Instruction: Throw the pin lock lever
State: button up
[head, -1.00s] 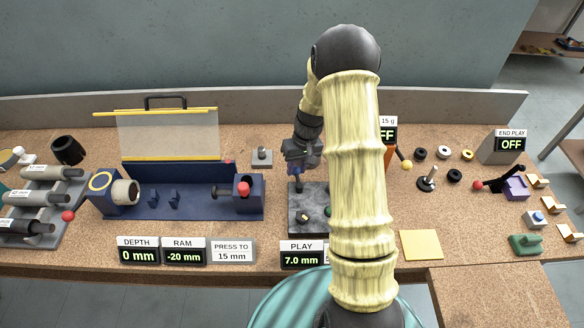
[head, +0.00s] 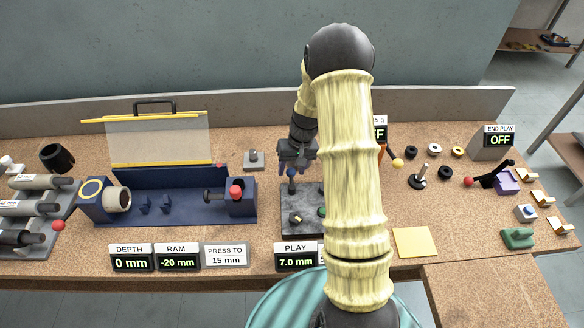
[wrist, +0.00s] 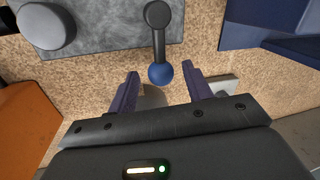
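A lever with a dark arm and a blue ball knob (wrist: 161,74) stands on a grey plate (wrist: 110,32) in the wrist view. The knob also shows in the head view (head: 292,173), at the back left of the plate (head: 289,232). My gripper (wrist: 160,68) is open, with its two purple fingers on either side of the knob and gaps showing on both sides. In the head view my gripper (head: 297,172) is above the back of the plate. My arm hides the plate's right part. No label shows which lever is the pin lock lever.
A blue press fixture (head: 190,212) with a raised clear guard (head: 160,142) stands left of the plate. An orange part (wrist: 30,125) is close beside my gripper. A red-knobbed lever (head: 490,177) stands far right. A yellow pad (head: 414,242) lies at the front.

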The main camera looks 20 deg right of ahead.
jog(key=d+r, duration=0.3)
jog(key=r, duration=1.4)
jog(key=shift+s+d+b, duration=0.15)
jog(key=shift+s+b, duration=0.1)
jog(key=shift+b, duration=0.05)
jog(key=s+a+r+t+h+p, duration=0.1)
jog(key=s+a+p, duration=0.1)
jog(key=s+a, duration=0.3)
jog(key=s+a+r+n+t+h+p, duration=0.1)
jog(key=s+a, duration=0.4)
jog(key=s, duration=0.8)
jog(key=shift+a+n+p, duration=0.3)
jog(key=shift+a+p, duration=0.05)
jog(key=shift+p, duration=0.35)
dwell(1.0)
